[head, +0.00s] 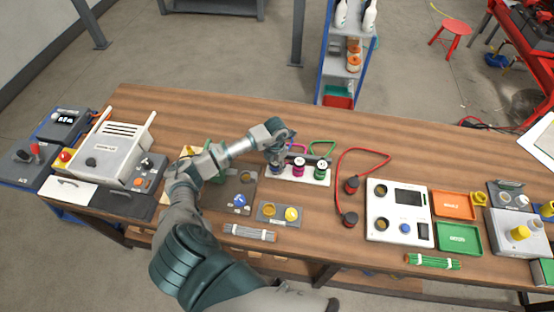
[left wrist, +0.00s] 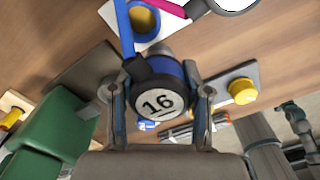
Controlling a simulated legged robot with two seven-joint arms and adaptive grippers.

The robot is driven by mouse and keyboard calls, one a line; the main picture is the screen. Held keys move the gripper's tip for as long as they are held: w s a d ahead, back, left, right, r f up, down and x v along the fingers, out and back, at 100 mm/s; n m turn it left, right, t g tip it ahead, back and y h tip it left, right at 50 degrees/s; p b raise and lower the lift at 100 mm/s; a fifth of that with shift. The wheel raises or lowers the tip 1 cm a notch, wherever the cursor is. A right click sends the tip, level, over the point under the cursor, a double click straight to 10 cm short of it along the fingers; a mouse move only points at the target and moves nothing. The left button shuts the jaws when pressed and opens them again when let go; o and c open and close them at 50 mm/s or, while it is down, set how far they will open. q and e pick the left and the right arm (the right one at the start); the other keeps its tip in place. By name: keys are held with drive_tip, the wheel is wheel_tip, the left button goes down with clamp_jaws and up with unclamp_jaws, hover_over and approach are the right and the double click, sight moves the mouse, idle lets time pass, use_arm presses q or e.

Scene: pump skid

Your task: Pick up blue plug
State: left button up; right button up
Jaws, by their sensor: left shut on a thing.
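The blue plug (left wrist: 158,95) has a round pale end marked 16 and a blue cord running up from it. My left gripper (left wrist: 158,112) is shut around it, one finger on each side. In the head view the left gripper (head: 280,156) is over the left end of a white rack (head: 318,177), and the plug is mostly hidden by it. A magenta plug (head: 298,169) and a green plug (head: 320,169) stand in the rack. In the wrist view a blue-ringed socket (left wrist: 144,19) beyond the plug looks empty. My right gripper is out of view.
A small plate with yellow parts (head: 281,213) and a grey bundle (head: 250,232) lie near the front edge. A red cable (head: 362,153) and a white panel box (head: 399,212) are to the right. The wooden table (head: 200,115) is clear behind.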

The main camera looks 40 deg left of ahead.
use_arm(q)
drive_tip(key=s+d+r+b, duration=0.1)
drive_tip(key=s+d, duration=0.5)
drive_tip(key=s, duration=0.3)
drive_tip(key=shift+s+d, duration=0.3)
drive_tip(key=shift+s, duration=0.1)
drive_tip(key=shift+r, duration=0.1)
drive_tip(key=w+a+r+n+p, duration=0.1)
drive_tip(key=a+r+n+p, duration=0.1)
drive_tip(key=a+n+p, duration=0.5)
drive_tip(key=w+a+r+n+p, duration=0.15)
drive_tip(key=a+n+p, duration=0.25)
drive_tip(key=a+n, duration=0.4)
drive_tip(key=shift+m, duration=0.7)
drive_tip(key=f+b, duration=0.3)
drive_tip(key=s+f+b, duration=0.1)
drive_tip(key=f, duration=0.1)
drive_tip(key=shift+a, duration=0.4)
drive_tip(key=shift+r, duration=0.15)
drive_tip(key=shift+d, duration=0.1)
drive_tip(key=shift+f+b, duration=1.2)
drive_tip(key=shift+f, duration=0.6)
